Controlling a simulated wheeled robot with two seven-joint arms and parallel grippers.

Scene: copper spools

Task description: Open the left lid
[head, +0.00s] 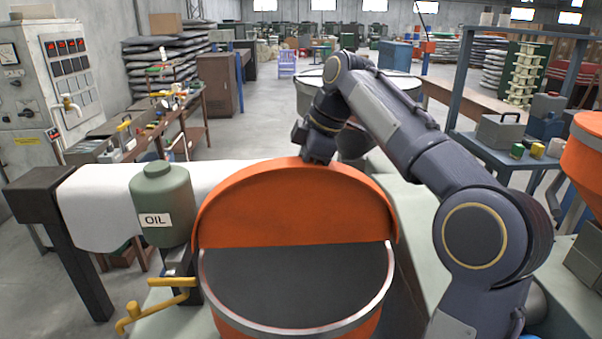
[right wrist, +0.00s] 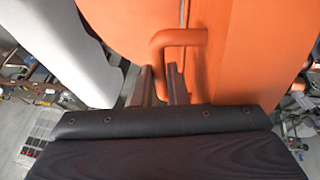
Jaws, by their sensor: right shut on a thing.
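The left lid (head: 295,205) is an orange half-disc with a thick rim, at the middle of the head view. It rises behind a dark half-round area (head: 295,280) edged by a grey metal rim on an orange drum. My right arm reaches over from the right, and its gripper (head: 318,160) is at the lid's top edge. In the right wrist view my right gripper (right wrist: 160,75) is shut on an orange bent-bar handle (right wrist: 182,38) on the lid. The fingertips are partly hidden against the handle. My left gripper is not in view.
A green oil tank (head: 161,190) and yellow tap (head: 150,308) stand just left of the drum. A second orange drum (head: 583,160) is at the right edge. A blue shelf (head: 500,155) with small cans stands behind it. A white roll (head: 95,205) lies at left.

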